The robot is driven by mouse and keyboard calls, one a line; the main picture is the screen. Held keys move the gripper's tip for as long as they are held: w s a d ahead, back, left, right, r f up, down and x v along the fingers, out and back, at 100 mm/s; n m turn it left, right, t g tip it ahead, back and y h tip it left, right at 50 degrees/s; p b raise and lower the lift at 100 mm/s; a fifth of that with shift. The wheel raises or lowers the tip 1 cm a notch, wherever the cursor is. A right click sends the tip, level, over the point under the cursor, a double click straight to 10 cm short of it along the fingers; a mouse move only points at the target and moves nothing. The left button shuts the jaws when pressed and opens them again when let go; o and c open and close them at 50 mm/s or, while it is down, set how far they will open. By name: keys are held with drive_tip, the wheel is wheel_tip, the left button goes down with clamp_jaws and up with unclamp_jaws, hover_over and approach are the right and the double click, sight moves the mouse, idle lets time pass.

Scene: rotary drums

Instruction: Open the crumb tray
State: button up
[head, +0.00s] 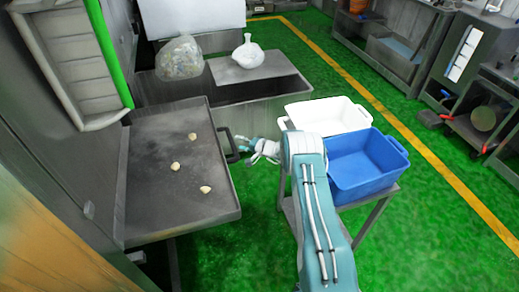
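The crumb tray (165,215) is a dark grey metal tray at the left, sticking out from the machine's side. Three small pale crumbs (176,165) lie spread on it. Its black handle (232,157) is on the right edge. My gripper (243,146) is at the handle's right side, reached by my teal arm from the lower right. The gap between the fingers and handle is too small to judge, so I cannot tell whether they touch or how far the fingers are open.
A white bin (327,108) and a blue bin (343,189) stand on a metal stand behind and right of my arm. A clear bag (180,59) and a white flask-like vessel (248,54) sit on the metal bench behind. Green floor is free below the handle.

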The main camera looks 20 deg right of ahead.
drive_tip(key=f+v, duration=0.2)
drive_tip(key=v, duration=0.7)
drive_tip(key=shift+d+r, duration=0.2)
drive_tip(key=shift+r, duration=0.3)
idle(0.4)
idle(0.4)
drive_tip(key=s+a+r+n+g, duration=0.25)
drive_tip(key=s+a+r, duration=0.25)
drive_tip(key=r, duration=0.4)
drive_tip(key=s+a+r+n+g+h, duration=0.1)
drive_tip(key=s+a+r+n+g, duration=0.25)
drive_tip(key=r, duration=0.55)
drive_tip(key=s+a+r+g, duration=0.2)
drive_tip(key=s+a+r, duration=0.35)
drive_tip(key=r, duration=0.25)
drive_tip(key=s+r+n+h, duration=0.1)
drive_tip(key=s+r+h, duration=0.2)
drive_tip(key=s, duration=0.6)
drive_tip(key=s+d+r+t+h, duration=0.1)
drive_tip(key=s+r+h, duration=0.1)
drive_tip(key=s, duration=0.8)
drive_tip(key=s+d+r+n+t+h, duration=0.1)
drive_tip(key=s+r+h, duration=0.2)
drive_tip(key=s, duration=0.6)
drive_tip(key=shift+s+r+n+h, duration=0.3)
drive_tip(key=shift+s+h, duration=0.05)
drive_tip(key=shift+h, duration=0.35)
